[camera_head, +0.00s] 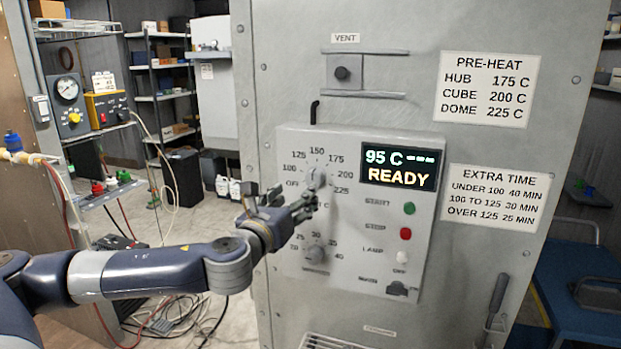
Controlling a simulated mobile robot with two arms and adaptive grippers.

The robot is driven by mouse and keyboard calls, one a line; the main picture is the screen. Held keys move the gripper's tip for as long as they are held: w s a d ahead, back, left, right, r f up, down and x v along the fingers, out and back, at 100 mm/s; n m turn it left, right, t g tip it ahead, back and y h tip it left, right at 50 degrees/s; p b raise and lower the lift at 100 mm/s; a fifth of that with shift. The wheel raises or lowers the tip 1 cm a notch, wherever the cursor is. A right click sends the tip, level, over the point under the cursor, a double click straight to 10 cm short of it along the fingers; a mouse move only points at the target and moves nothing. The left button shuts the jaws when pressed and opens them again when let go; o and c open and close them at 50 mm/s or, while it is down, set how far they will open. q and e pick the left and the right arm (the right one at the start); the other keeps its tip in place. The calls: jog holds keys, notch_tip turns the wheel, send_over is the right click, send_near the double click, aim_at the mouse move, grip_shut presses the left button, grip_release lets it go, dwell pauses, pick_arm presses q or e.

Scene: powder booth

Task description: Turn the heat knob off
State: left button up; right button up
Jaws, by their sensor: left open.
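The oven's control panel (345,140) is upright on the grey front. The heat knob (317,177) is a grey dial ringed by numbers from 100 to 225 and an off mark; its exact pointing is hard to tell. My left gripper (306,200) is open just below and in front of the heat knob, partly covering the dial's lower part. I cannot tell whether it touches the knob. The display (400,167) reads 95 C and READY. My right gripper is not in view.
A second dial (316,253) sits below my gripper. Green (409,208) and red (405,233) buttons and a lamp switch (402,257) are to the right. A vent slide (343,73) is above. A door handle (497,300) sticks out lower right. Shelves stand behind on the left.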

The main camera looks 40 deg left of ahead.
aim_at(312, 179)
pick_arm(q)
jog(key=p+x, duration=0.4)
jog(key=x, duration=0.5)
jog(key=shift+r, duration=0.1)
jog(key=shift+x, duration=0.8)
jog(key=shift+c, duration=0.6)
jog(key=c, duration=0.9)
